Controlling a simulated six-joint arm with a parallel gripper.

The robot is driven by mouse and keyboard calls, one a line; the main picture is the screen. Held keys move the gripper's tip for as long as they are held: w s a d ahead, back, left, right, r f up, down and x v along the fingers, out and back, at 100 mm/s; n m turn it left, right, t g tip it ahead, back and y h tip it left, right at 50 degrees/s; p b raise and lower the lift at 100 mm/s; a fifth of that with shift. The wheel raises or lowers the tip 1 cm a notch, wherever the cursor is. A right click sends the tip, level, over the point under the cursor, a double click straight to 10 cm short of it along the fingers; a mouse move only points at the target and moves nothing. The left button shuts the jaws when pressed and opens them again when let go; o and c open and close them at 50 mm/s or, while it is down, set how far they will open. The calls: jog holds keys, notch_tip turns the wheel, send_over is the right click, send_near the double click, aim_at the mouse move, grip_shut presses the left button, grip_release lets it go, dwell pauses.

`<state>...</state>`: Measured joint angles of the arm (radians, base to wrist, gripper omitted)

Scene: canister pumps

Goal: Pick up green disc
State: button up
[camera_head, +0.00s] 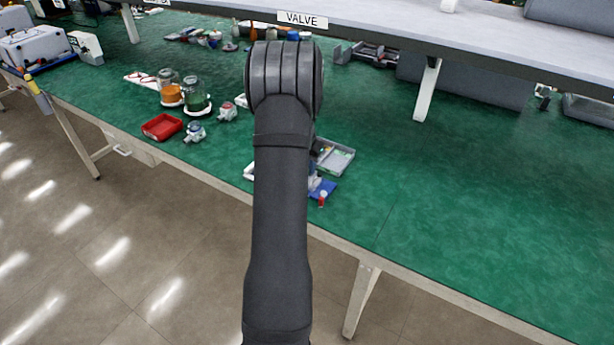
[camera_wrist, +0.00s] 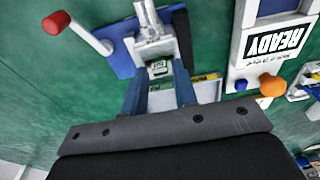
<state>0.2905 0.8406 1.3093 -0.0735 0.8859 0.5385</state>
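In the wrist view my gripper (camera_wrist: 160,80) has its two blue-grey fingers apart, with a gap between them. A small green piece with pale marks (camera_wrist: 158,69) shows in that gap, beyond the fingertips; I cannot tell whether it is the green disc or whether a finger touches it. A grey tray (camera_wrist: 209,90) with green and yellow pieces lies behind the fingers. In the head view a grey tray (camera_head: 343,163) stands right of my arm, with small green and pale contents. My arm hides my gripper there.
A clamp-like grey device on a blue base (camera_wrist: 118,58) has a red-tipped lever (camera_wrist: 56,22). A white READY panel (camera_wrist: 244,62) has orange and blue knobs. In the head view a red tray (camera_head: 161,127) and jars (camera_head: 196,96) stand left.

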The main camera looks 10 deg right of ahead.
grip_shut()
jog(key=shift+r, duration=0.15)
jog(key=shift+r, duration=0.25)
notch_tip(320, 180, up, 4)
jog(key=shift+f, duration=0.2)
jog(key=s+d+r, duration=0.7)
jog(key=s+r, duration=0.1)
jog(key=r, duration=0.4)
jog(key=shift+s+d, duration=0.3)
jog(key=shift+d, duration=0.05)
dwell(0.5)
